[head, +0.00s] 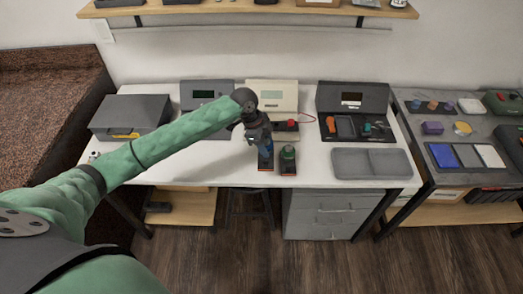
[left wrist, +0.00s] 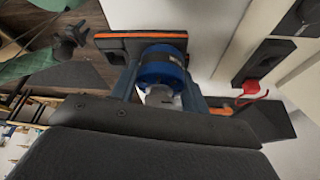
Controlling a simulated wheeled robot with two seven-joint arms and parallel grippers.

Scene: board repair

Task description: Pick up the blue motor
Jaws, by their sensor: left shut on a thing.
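The blue motor (left wrist: 163,65) sits between the fingers of my left gripper (left wrist: 160,100) in the left wrist view, and the gripper is shut on it. In the head view my left gripper (head: 260,139) comes down over the blue motor (head: 267,147) from above, near the front edge of the white table. An orange-edged dark base (left wrist: 118,42) shows at the motor's far end; I cannot tell whether the motor is clear of it. At the upper left of the left wrist view a dark shape (left wrist: 70,38) beside a green link looks like my right gripper, too small to read.
A green motor (head: 288,154) stands close on the right of the blue one. An open dark tool case (head: 352,101) and a beige device (head: 271,93) stand behind.

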